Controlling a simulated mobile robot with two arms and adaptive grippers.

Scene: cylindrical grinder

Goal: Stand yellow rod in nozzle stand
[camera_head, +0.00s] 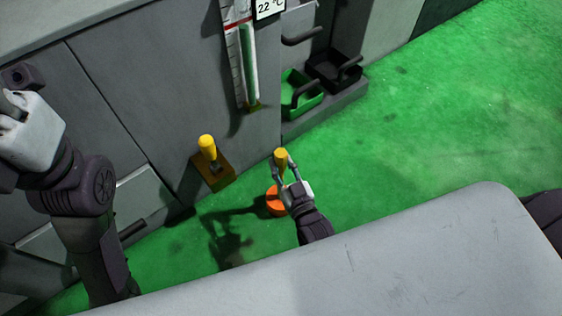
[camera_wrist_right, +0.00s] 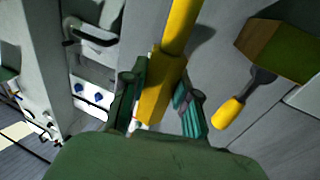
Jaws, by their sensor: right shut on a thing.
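My right gripper (camera_head: 282,166) is shut on the yellow rod (camera_head: 281,157), whose top shows between the fingertips. In the right wrist view the yellow rod (camera_wrist_right: 178,38) runs up out of frame from a wider, square-edged yellow part between the fingers (camera_wrist_right: 160,92). An orange round piece (camera_head: 275,201) shows just below the gripper, partly hidden by it; whether they touch is unclear. I cannot tell which thing is the nozzle stand. Part of my left arm's hand (camera_head: 28,128) is at the left edge; its fingers are not clear.
A thermometer (camera_head: 245,60), a green bin (camera_head: 300,92) and a black bin (camera_head: 335,70) are behind. Green floor at right is clear.

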